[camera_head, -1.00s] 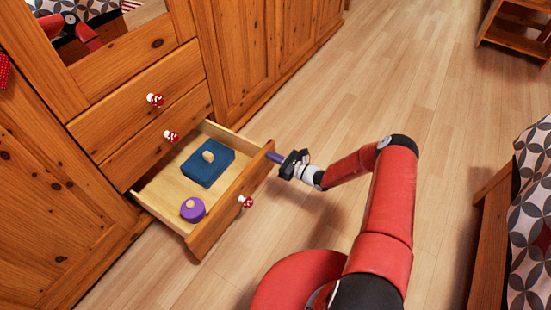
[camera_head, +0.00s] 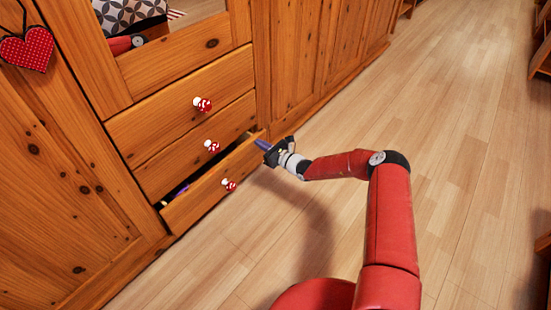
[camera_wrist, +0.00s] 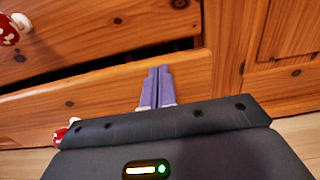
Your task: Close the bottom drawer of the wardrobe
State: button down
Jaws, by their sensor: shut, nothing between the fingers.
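The wooden wardrobe (camera_head: 150,70) stands at the left in the head view. Its bottom drawer (camera_head: 212,186) is open by a small gap, with a red-and-white mushroom knob (camera_head: 229,185) on its front. The drawer front also shows in the wrist view (camera_wrist: 60,108), with a dark gap above it. My gripper (camera_head: 263,145) is at the right end of the drawer front. Its purple fingers (camera_wrist: 156,86) are together and empty, and their tips lie over the drawer's top edge in the wrist view. Whether they touch it is hard to tell. A purple thing (camera_head: 181,189) shows inside the gap; the rest of the contents is hidden.
Two drawers above, with knobs (camera_head: 203,104) and (camera_head: 212,146), are shut. A red heart (camera_head: 28,50) hangs at the upper left. The wood floor (camera_head: 450,140) in front is clear. Furniture edges (camera_head: 543,255) show at the right.

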aim_at(252, 136)
jog(key=b+x, duration=0.2)
jog(key=x, duration=0.2)
jog(key=shift+w+a+f, duration=0.1)
jog(key=shift+w+a, duration=0.1)
jog(key=shift+w+a+r, duration=0.1)
jog(key=shift+w+r, duration=0.15)
jog(key=shift+a+r, duration=0.1)
jog(key=shift+r, duration=0.05)
